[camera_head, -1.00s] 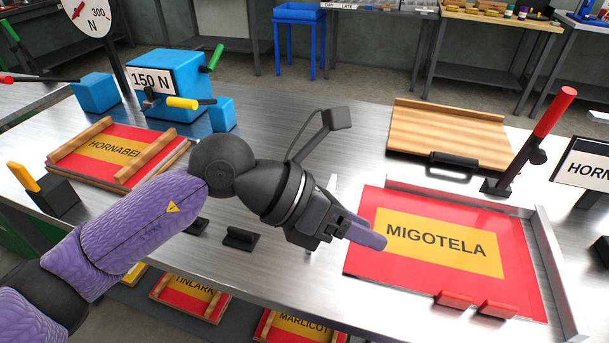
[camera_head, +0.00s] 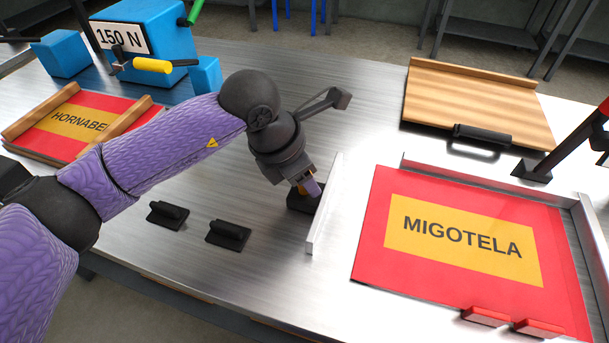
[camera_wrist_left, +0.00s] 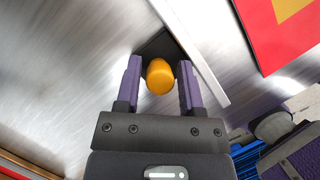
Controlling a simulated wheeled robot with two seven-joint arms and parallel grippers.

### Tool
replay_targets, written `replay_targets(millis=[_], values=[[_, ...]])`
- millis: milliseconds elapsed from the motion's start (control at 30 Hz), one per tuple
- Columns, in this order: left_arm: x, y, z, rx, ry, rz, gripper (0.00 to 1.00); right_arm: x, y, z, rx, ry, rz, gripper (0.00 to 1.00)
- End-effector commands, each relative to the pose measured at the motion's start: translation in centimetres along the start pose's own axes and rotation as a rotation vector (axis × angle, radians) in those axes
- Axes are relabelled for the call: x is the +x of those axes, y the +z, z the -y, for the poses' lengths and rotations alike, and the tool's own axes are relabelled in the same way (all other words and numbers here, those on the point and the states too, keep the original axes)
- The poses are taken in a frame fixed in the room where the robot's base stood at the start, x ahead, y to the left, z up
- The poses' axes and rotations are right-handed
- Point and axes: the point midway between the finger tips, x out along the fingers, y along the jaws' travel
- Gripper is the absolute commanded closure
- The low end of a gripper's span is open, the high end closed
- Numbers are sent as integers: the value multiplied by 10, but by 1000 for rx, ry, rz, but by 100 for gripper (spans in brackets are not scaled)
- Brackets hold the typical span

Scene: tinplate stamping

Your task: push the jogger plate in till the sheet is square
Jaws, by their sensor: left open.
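The jogger plate (camera_head: 325,205) is a thin upright metal strip left of the sheet, with a black block and a yellow knob (camera_wrist_left: 160,77) on its left side. The red sheet (camera_head: 372,255) marked MIGOTELA lies to its right, with a strip of bare table between them. The sheet looks a little turned against the metal back rail (camera_head: 480,180) and the right rail (camera_head: 592,235), with gaps showing. My left gripper (camera_head: 309,188) points down at the knob; in the left wrist view its open fingers stand on either side of it. My right gripper is not in view.
Two red stops (camera_head: 486,316) sit at the sheet's front edge. A wooden board (camera_head: 475,95) with a black handle lies behind. Two black handles (camera_head: 228,234) stand on the table left of the plate. The blue 150 N box (camera_head: 150,45) and HORNABE stack are at left.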

Motion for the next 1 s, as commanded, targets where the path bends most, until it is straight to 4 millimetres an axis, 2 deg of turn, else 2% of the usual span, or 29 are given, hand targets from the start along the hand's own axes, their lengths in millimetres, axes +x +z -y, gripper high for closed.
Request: replay_targets(millis=[167, 300, 400, 1000], values=[[-1, 0, 0, 0, 0, 0, 53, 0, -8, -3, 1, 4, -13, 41], [-1, 0, 0, 0, 0, 1, 83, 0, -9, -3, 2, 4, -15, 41], [-1, 0, 0, 0, 0, 1, 100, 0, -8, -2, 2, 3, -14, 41], [-1, 0, 0, 0, 0, 1, 100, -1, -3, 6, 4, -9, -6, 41]])
